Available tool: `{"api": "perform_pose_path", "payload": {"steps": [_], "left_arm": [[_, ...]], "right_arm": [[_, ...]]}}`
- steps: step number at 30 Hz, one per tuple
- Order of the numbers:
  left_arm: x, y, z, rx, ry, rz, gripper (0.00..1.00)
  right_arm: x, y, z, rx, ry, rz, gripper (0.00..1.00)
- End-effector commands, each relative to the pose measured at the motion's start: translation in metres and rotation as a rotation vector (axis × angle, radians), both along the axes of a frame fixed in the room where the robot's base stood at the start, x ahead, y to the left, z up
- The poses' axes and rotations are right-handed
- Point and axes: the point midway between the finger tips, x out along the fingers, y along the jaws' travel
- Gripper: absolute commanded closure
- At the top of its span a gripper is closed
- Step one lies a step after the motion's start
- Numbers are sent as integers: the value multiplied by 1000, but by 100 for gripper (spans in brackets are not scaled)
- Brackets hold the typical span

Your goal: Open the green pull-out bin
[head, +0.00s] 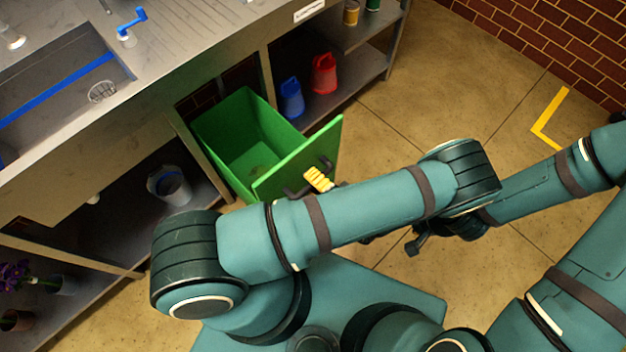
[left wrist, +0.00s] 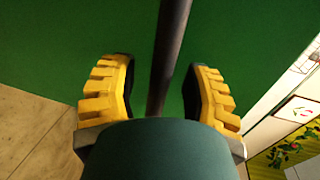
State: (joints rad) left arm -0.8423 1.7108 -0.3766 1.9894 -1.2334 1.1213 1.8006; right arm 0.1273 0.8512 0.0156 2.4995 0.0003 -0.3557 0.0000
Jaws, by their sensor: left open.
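The green pull-out bin (head: 240,138) stands pulled out from under the counter in the head view, its empty-looking inside showing. Its green front panel (head: 300,160) carries a dark bar handle (head: 326,164). My left gripper (head: 318,180) is at that handle, its yellow finger showing over it and the rest hidden behind my arm. In the left wrist view the handle bar (left wrist: 170,55) runs between the two yellow fingertips (left wrist: 160,92), with a gap on each side. The left gripper is open. My right gripper (head: 425,240) is dark, away from the bin over the floor; its jaws are unclear.
A blue jug (head: 291,97) and a red jug (head: 324,74) stand on the shelf right of the bin. A grey bucket (head: 170,187) stands on the shelf to its left. The counter (head: 190,50) with a sink is above. Floor (head: 430,90) to the right is clear.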

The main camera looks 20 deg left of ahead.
Motion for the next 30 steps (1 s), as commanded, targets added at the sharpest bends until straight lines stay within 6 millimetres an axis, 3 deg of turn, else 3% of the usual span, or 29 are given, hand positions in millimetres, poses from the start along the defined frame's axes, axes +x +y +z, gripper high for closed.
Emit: {"api": "perform_pose_path", "payload": {"steps": [5, 10, 13, 14, 15, 21, 30], "left_arm": [[0, 0, 11, 0, -1, -1, 52], [1, 0, 41, 0, -3, 0, 51], [1, 0, 61, 2, -5, 0, 37], [1, 0, 66, 2, -6, 0, 40], [1, 0, 73, 2, -5, 0, 52], [1, 0, 95, 1, -4, 0, 52], [0, 0, 101, 1, 0, 0, 52]], "right_arm": [[0, 0, 0, 0, 0, 0, 46], [0, 0, 0, 0, 0, 0, 46], [0, 0, 0, 0, 0, 0, 46], [0, 0, 0, 0, 0, 0, 46], [0, 0, 0, 0, 0, 0, 46], [0, 0, 0, 0, 0, 0, 46], [0, 0, 0, 0, 0, 0, 46]]}}
